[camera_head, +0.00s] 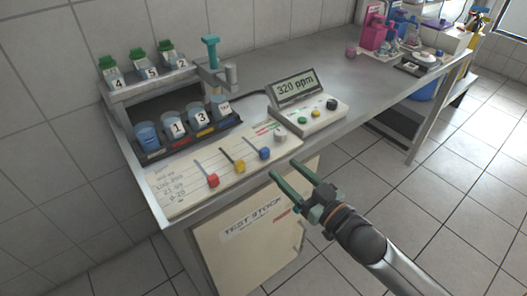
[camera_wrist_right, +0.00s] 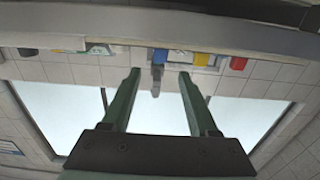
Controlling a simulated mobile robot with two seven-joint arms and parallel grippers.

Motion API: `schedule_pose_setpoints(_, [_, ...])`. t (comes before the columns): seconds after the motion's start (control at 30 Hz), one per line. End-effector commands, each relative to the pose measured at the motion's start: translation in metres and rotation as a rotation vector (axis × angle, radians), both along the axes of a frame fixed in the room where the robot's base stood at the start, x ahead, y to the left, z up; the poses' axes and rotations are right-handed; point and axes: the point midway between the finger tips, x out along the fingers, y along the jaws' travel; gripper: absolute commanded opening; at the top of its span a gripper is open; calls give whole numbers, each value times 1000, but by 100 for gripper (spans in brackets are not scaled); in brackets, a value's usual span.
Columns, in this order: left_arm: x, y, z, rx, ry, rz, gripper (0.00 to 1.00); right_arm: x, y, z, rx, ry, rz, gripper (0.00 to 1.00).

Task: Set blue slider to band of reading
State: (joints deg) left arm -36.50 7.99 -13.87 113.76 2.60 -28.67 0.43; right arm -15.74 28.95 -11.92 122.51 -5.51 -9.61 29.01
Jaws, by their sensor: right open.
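The blue slider (camera_head: 264,154) is a small blue block on the pale slider panel (camera_head: 190,192), right of the yellow slider (camera_head: 238,166) and the red slider (camera_head: 212,181). A grey-white knob (camera_head: 280,135) is at its right. The meter display (camera_head: 296,86) reads 320 ppm. My right gripper (camera_head: 284,169) is open and empty, its green fingers just in front of the panel's front edge, apart from the blue slider. In the right wrist view the blue slider (camera_wrist_right: 179,57) shows beyond the fingers (camera_wrist_right: 159,75). My left gripper is not in view.
A rack (camera_head: 172,150) of numbered cups stands behind the panel, with green-capped containers (camera_head: 137,65) on a shelf above. A teal-handled tap (camera_head: 211,55) stands beside it. The meter box (camera_head: 320,119) is right of the panel.

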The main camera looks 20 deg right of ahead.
Motion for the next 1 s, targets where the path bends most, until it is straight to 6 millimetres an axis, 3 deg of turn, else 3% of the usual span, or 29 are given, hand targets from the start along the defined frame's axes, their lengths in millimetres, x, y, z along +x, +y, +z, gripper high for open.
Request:
schedule_pose_setpoints(0.5, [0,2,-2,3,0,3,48,72,26,0,1,0,-1,60])
schedule_pose_setpoints(0.7, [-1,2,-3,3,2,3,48,83,30,-1,0,1,0,60])
schedule_pose_setpoints(1.0, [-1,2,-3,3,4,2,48,84,31,-1,-1,2,0,59])
